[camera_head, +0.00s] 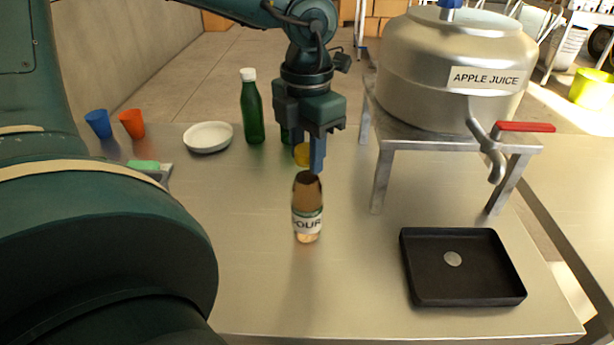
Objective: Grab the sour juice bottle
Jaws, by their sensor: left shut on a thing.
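The sour juice bottle (307,205) is small and brown with a pale label; the letters "OUR" show on it. It is roughly upright near the middle of the metal table (255,275). My left gripper (317,160) comes down from above, its fingers at the bottle's top, and is shut on it. I cannot tell whether the bottle's base touches the table. My right gripper is not in view.
A large steel tank (450,65) labelled "APPLE JUICE" stands on a metal stand at right, its red-handled tap sticking forward. A black tray (463,298) with a round disc lies front right. A green bottle (252,108), white bowl (208,137), blue cup (98,124) and orange cup (132,124) stand behind.

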